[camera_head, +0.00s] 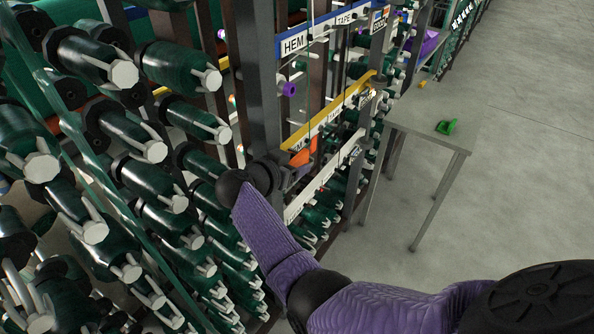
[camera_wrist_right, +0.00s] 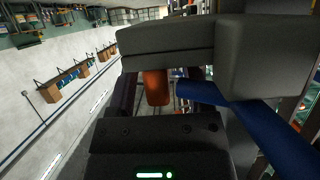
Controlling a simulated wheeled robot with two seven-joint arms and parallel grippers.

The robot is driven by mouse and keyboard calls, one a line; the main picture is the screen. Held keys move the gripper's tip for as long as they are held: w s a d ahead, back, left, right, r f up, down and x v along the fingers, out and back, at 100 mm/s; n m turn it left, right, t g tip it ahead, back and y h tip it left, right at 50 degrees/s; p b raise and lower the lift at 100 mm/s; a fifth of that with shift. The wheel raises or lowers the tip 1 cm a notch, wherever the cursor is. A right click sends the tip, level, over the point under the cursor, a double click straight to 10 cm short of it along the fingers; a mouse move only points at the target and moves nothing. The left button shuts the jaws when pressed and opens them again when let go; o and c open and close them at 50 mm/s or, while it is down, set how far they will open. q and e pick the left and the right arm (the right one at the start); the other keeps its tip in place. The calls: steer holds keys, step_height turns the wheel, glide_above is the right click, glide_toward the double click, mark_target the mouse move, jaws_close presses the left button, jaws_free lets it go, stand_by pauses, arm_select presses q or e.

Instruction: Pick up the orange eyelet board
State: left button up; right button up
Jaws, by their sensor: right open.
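The orange board (camera_head: 301,156) is in the rack in the head view, partly hidden by my right gripper and the rack's rails. It also shows in the right wrist view as an orange piece (camera_wrist_right: 156,87) between my two dark fingers. My right gripper (camera_head: 287,172) reaches into the rack at the end of the purple-sleeved arm, just below and left of the board. In the wrist view the right gripper (camera_wrist_right: 158,100) is open, with a finger on either side of the orange piece. I cannot tell whether either finger touches it. My left gripper is out of view.
Several dark green rolls with pale ends (camera_head: 77,53) fill the rack at left. A dark upright post (camera_head: 252,75) and labelled rails (camera_head: 350,20) stand close to the gripper. A blue bar (camera_wrist_right: 240,115) crosses the wrist view.

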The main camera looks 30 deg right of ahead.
steer(key=shift+a+r, duration=0.15)
steer(key=shift+r, duration=0.05)
steer(key=shift+c, duration=0.5)
jaws_close()
